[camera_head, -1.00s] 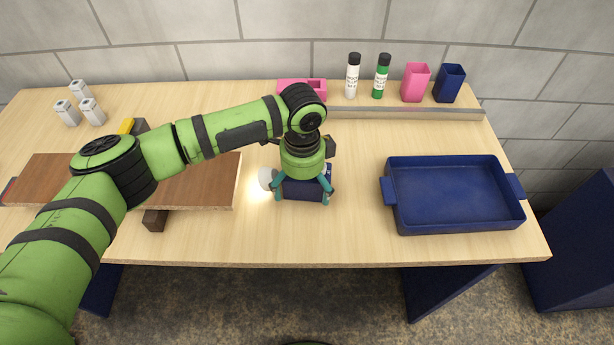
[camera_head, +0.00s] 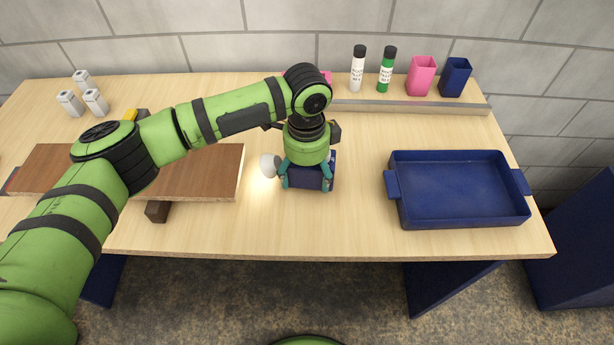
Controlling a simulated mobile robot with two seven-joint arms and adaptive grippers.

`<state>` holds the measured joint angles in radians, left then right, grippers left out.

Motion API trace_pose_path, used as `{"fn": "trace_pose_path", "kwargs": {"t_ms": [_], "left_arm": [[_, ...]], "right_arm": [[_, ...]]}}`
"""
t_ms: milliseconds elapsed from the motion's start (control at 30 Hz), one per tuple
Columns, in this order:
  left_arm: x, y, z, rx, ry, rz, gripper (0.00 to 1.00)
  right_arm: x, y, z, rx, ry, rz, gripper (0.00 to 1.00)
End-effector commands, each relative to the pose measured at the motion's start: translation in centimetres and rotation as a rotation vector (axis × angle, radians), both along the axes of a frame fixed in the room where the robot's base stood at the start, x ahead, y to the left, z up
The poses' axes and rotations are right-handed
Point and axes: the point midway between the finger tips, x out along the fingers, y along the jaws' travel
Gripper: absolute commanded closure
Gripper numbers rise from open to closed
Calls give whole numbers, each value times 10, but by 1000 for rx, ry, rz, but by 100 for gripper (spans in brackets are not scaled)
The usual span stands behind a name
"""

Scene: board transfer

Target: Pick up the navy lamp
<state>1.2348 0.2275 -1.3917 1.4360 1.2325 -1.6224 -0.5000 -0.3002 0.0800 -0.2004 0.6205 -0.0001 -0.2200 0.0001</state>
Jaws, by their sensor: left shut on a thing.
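The navy lamp (camera_head: 304,179) is near the middle of the table, with its pale round head at its left end and a lit patch of wood beside it. My left gripper (camera_head: 306,181) points down over the lamp, and its teal fingers are shut on the lamp's body. The gripper hides part of the lamp from above. I cannot tell whether the lamp is clear of the table. My right gripper is not in view.
A navy tray (camera_head: 392,213) stands at the right. A brown board (camera_head: 200,178) rests on dark supports at the left. White bottles (camera_head: 82,95) stand at the back left. A ledge (camera_head: 420,106) at the back has a white tube (camera_head: 357,72), green tube (camera_head: 386,72), pink cup (camera_head: 421,78) and navy cup (camera_head: 455,79).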

Motion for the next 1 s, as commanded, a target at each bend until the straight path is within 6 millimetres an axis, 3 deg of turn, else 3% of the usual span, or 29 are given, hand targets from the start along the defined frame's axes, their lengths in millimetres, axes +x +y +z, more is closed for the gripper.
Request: {"fn": "trace_pose_path", "kwargs": {"t_ms": [100,400,600,1000], "left_arm": [[1,-1,21,-5,-6,-1,62],[-34,-61,60,-4,-3,-7,62],[-51,-89,81,-3,-2,-3,62],[-59,-102,92,-1,0,0,62]], "right_arm": [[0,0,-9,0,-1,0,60],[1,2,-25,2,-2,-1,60],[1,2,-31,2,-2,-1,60],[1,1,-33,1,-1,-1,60]]}}
